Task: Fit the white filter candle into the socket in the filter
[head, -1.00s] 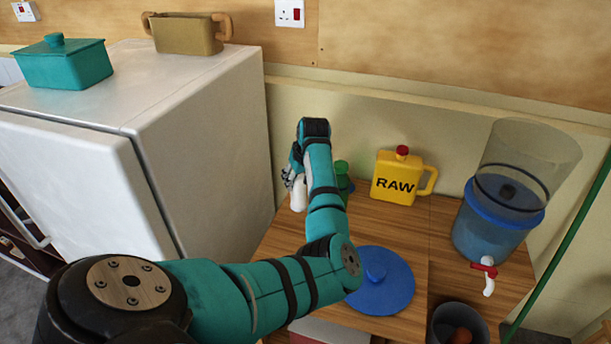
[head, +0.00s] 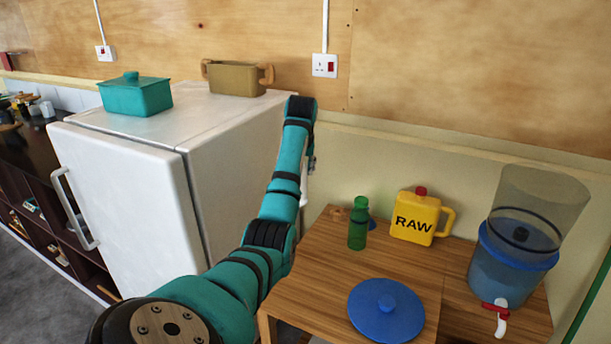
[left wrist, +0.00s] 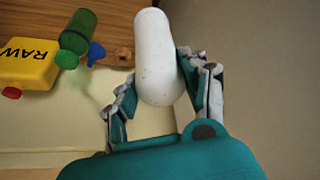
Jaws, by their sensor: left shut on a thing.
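The white filter candle (left wrist: 157,50) is held between the two fingers of my left gripper (left wrist: 160,80) in the left wrist view. In the head view, my left gripper (head: 311,160) is raised beside the fridge, mostly hidden behind its arm; only a sliver of the candle (head: 304,190) shows. The filter (head: 512,262) stands at the table's right, with a clear upper vessel (head: 540,200), a blue lower part and a red-handled tap. A dark round fitting, apparently the socket (head: 521,234), shows at the bottom of the clear vessel. My right gripper is out of view.
A yellow RAW jug (head: 415,219), a green bottle (head: 358,224) and a blue funnel (left wrist: 96,53) stand at the table's back. A blue lid (head: 386,312) lies in front. The white fridge (head: 150,190) rises at the left, close to my arm.

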